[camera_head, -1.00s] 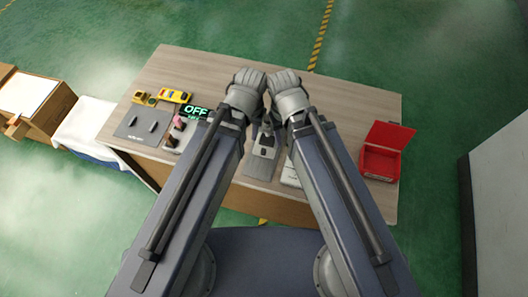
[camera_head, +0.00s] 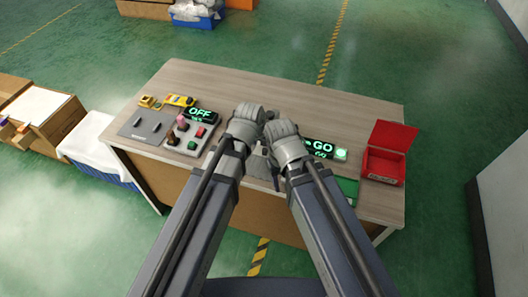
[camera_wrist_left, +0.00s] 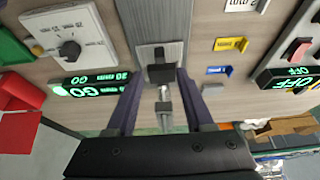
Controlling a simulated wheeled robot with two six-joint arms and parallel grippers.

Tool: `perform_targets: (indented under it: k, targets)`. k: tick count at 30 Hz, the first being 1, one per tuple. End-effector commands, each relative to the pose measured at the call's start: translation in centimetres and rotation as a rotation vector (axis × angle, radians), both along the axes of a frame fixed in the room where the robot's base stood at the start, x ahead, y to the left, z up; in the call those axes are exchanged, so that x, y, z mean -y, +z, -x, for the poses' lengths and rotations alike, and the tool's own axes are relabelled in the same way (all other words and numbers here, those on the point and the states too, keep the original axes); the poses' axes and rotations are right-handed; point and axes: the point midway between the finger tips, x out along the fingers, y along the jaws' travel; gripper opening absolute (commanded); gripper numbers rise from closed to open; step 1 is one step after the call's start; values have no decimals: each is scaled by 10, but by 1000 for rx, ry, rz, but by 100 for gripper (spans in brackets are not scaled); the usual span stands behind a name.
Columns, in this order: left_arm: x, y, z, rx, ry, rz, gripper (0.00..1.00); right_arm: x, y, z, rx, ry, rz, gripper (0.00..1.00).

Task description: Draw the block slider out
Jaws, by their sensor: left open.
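In the left wrist view a dark block (camera_wrist_left: 160,72), which looks like the block slider, sits on a grey plate (camera_wrist_left: 160,28). My left gripper (camera_wrist_left: 163,75) is open, with one finger on each side of the block's near end. I cannot tell whether the fingers touch it. A small metal piece shows between the fingers. In the head view my left gripper (camera_head: 246,122) and right gripper (camera_head: 282,138) are close together over the middle of the table. Their fingertips and most of the slider are hidden there.
The table (camera_head: 300,98) also holds a lever panel (camera_head: 187,134) and an OFF sign (camera_head: 201,114) at left. A GO sign (camera_head: 322,149) and an open red box (camera_head: 385,160) are at right. A dial panel (camera_wrist_left: 72,45) shows in the wrist view. The table's back strip is clear.

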Motion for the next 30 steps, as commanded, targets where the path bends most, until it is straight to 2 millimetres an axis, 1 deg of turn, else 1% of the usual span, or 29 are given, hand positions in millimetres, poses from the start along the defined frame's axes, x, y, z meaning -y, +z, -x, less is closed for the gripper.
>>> perform_targets:
  k: [1,5,12,16,20,28,29,30]
  targets:
    - [1,-7,-2,0,0,0,52,0,-7,0,0,0,0,50]
    - [2,-20,-6,-1,0,0,52,0,-19,0,0,0,0,50]
    - [6,-50,-18,-1,0,0,52,0,-50,0,0,0,0,50]
    - [8,-63,-23,-1,0,0,52,0,-63,0,0,0,0,50]
    - [9,-69,-26,-1,0,0,52,0,-69,0,0,0,0,50]
    - [9,-68,-26,-1,0,0,52,0,-67,0,0,0,0,50]
    - [9,-68,-26,-1,0,0,50,0,-67,0,0,0,0,50]
    - [9,-68,-26,-1,0,0,46,0,-67,0,0,0,0,50]
